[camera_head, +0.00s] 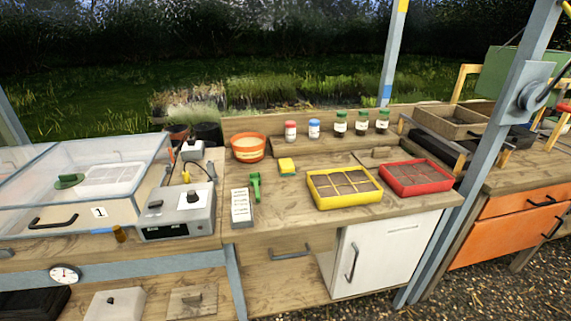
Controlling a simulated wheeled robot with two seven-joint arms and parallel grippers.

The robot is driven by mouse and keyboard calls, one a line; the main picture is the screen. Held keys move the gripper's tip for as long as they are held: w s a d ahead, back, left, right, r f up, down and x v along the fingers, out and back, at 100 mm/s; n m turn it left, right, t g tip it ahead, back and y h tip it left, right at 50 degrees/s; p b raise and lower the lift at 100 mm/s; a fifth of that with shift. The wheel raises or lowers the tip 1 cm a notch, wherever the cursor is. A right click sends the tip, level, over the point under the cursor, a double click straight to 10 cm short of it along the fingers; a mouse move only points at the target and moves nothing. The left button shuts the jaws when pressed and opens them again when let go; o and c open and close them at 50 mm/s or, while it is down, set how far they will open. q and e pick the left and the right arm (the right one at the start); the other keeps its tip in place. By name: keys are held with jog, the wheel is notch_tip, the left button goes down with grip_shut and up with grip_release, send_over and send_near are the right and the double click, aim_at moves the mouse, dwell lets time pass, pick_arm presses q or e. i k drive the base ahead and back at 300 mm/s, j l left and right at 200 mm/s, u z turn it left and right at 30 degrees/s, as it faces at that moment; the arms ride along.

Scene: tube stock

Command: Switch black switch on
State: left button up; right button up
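A grey control box (178,222) stands on the bench at the left, beside the clear-lidded case. A small black switch-like part (155,204) sits on the left of its sloped top. A round black knob (193,196) on a white plate is to the right of it. A dark display (166,230) is on the front face. The black part is too small to tell whether it is on or off. Neither of my grippers is in view.
The clear-lidded case (100,172) is left of the control box. A white labelled strip (241,208), a green tool (255,187), a yellow tray (343,187) and a red tray (416,177) lie to the right. Small jars stand behind. The front bench area is partly clear.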

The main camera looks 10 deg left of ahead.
aim_at(158, 203)
jog(key=u, duration=1.25)
